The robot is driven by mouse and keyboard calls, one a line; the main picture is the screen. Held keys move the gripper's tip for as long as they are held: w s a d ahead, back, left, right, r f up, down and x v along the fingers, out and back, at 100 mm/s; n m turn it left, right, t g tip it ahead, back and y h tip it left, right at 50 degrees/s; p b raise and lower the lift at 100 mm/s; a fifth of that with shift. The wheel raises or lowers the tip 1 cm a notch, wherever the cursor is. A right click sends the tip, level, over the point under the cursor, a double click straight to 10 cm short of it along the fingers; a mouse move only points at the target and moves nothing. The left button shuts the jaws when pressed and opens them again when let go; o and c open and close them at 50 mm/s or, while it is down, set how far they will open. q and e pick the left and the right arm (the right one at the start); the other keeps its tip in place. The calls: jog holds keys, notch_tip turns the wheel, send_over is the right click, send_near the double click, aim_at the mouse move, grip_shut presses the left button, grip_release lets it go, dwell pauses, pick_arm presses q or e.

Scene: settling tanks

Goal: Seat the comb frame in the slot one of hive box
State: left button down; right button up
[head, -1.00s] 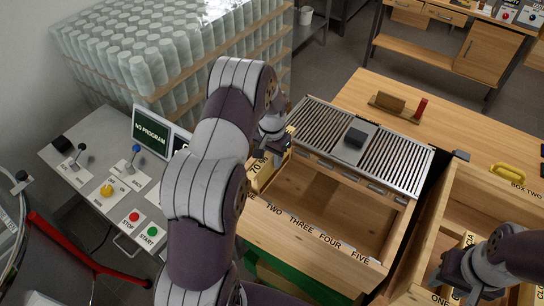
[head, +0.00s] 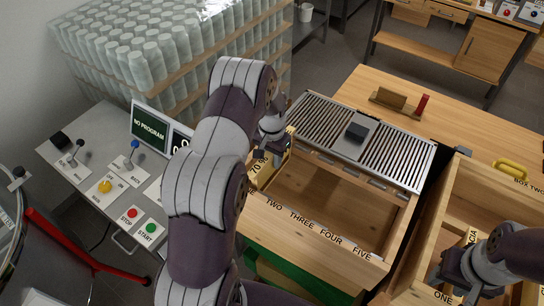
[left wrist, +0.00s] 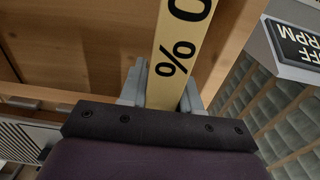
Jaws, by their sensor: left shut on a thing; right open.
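The comb frame (head: 259,174) has a pale yellow top bar with black print reading "70" in the head view. It is at the left end of the hive box (head: 300,226), by the slot labels that run to FIVE; the ONE label is mostly hidden by my left arm. My left gripper (head: 280,146) is shut on the frame's top bar. In the left wrist view the bar (left wrist: 178,50), with a "%" mark, runs between the two fingers. How deep the frame is in the box cannot be told. My right gripper (head: 456,278) is open over the second box.
The second box (head: 450,180), marked BOX TWO, holds labelled frames at right. A control console (head: 105,165) stands at left. Slots TWO to FIVE look empty.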

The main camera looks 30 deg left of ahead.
aim_at(272, 168)
pick_arm(q)
jog(key=shift+f+b, duration=1.95)
jog(key=shift+f, duration=0.95)
jog(key=c, duration=0.7)
grip_release()
jog(key=shift+r, duration=0.4)
notch_tip(272, 168, up, 9)
jog(key=b, duration=0.3)
jog(key=shift+f, duration=0.2)
jog(key=shift+r, duration=1.7)
